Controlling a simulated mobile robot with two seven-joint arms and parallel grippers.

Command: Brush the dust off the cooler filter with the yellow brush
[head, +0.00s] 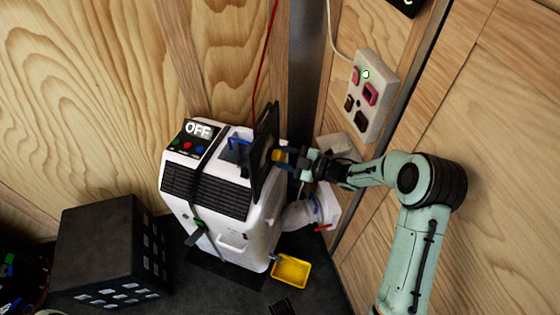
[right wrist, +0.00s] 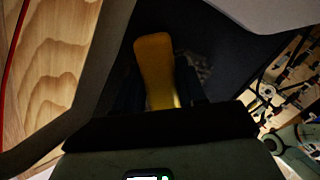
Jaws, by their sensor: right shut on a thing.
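The white cooler (head: 235,212) stands on the dark floor, with a lit OFF display on top. A dark flat framed panel, which looks like the cooler filter (head: 262,165), stands upright and tilted at the cooler's right upper edge. My right gripper (head: 288,157) is beside the filter's right face, shut on the yellow brush (head: 277,155). In the right wrist view the yellow brush (right wrist: 154,65) sits between the dark fingers, in front of a dark surface. Its bristles are hidden, so I cannot tell whether they touch the filter. Dust cannot be made out. My left gripper is not in view.
A yellow tray (head: 291,271) lies on the floor right of the cooler. A dark box (head: 105,255) stands at left. A socket panel (head: 369,95) is on the right wall. A red cable (head: 265,60) hangs behind the cooler. Wooden walls close in behind.

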